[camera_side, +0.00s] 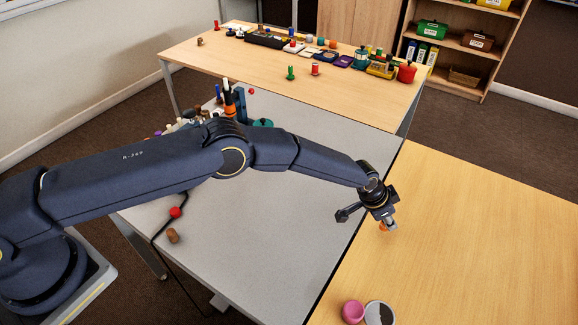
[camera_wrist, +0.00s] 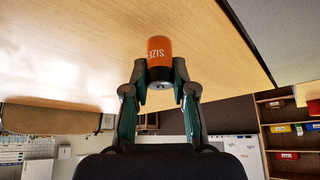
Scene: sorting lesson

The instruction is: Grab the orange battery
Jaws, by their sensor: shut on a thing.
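The orange battery (camera_wrist: 158,52) is between the two fingers of my gripper (camera_wrist: 160,82) in the wrist view. It is an orange cylinder with a dark end and pale lettering that reads "SIZE". The fingers touch it from both sides, so my gripper is shut on it. In the side view my gripper (camera_side: 388,222) is over the left part of the wooden table at the right, and only a small orange bit of the battery (camera_side: 383,227) shows beside the fingers. I cannot tell whether the battery touches the tabletop.
The wooden table (camera_side: 480,230) is mostly clear. A pink cup (camera_side: 352,312) and a round grey-and-white dish (camera_side: 379,313) stand at its near edge. The grey table (camera_side: 290,215) adjoins it at left. A far table (camera_side: 260,68) holds many small items.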

